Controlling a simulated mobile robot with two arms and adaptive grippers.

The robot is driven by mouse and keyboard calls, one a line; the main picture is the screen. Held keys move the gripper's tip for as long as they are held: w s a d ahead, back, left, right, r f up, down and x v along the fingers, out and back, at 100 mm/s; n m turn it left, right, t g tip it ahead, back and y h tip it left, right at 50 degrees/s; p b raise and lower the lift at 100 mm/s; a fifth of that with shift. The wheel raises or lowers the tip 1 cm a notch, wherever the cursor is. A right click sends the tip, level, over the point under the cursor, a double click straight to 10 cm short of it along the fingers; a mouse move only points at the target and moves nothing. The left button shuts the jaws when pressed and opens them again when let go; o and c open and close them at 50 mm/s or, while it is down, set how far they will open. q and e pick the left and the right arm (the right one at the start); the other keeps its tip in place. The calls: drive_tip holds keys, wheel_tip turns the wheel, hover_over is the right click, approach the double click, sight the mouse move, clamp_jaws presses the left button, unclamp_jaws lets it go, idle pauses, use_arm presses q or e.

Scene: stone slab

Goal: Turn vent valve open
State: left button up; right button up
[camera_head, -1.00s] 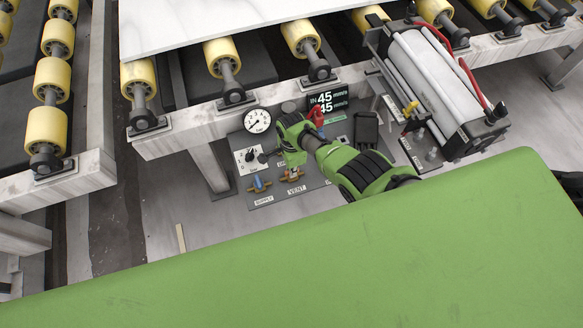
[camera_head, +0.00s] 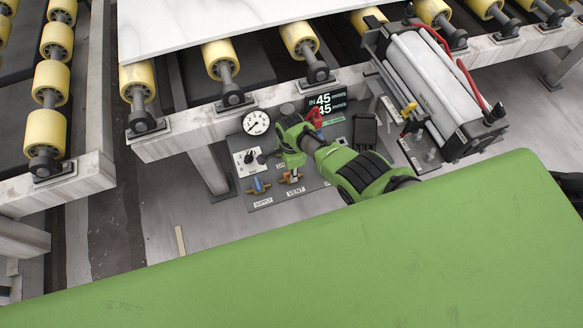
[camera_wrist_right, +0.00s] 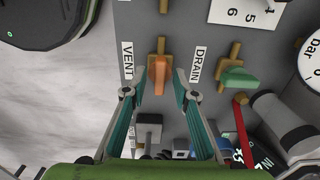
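The vent valve (camera_wrist_right: 159,72) has an orange handle on a brass body, beside the VENT label (camera_wrist_right: 127,61). In the right wrist view the handle appears roughly in line with the brass body. My right gripper (camera_wrist_right: 159,84) is open, with one teal finger on each side of the handle and gaps visible between. In the head view my green right arm (camera_head: 365,175) reaches over the panel from the right. It partly hides the vent valve (camera_head: 291,178). My left gripper is not in view.
The drain valve (camera_wrist_right: 238,77) with a green handle sits close to the right finger. The blue supply valve (camera_head: 257,185), gauge (camera_head: 256,122) and digital display (camera_head: 327,104) share the panel. A roller conveyor carrying a white slab (camera_head: 200,22) stands above. A cylinder unit (camera_head: 430,85) is at right.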

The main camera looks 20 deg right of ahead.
wheel_tip(320, 180, up, 12)
idle(0.8)
idle(0.4)
drive_tip(key=s+d+r+n+t, duration=0.25)
drive_tip(key=s+r+n, duration=0.35)
drive_tip(key=s+n, duration=0.5)
drive_tip(key=s+d+r+n+t, duration=0.1)
drive_tip(key=s+d+r+n, duration=0.3)
drive_tip(key=s+n, duration=0.7)
drive_tip(key=s+a+f+m+g, duration=0.1)
drive_tip(key=s+f, duration=0.1)
drive_tip(key=f, duration=1)
drive_tip(key=s+f+m, duration=0.1)
drive_tip(key=s+f, duration=0.1)
drive_tip(key=f, duration=1)
drive_tip(key=s+d+f+g, duration=0.1)
drive_tip(key=s+d+f, duration=0.2)
drive_tip(key=s+f, duration=1.4)
drive_tip(key=shift+s+f+b, duration=0.15)
drive_tip(key=shift+f+b, duration=0.2)
drive_tip(key=shift+f, duration=0.05)
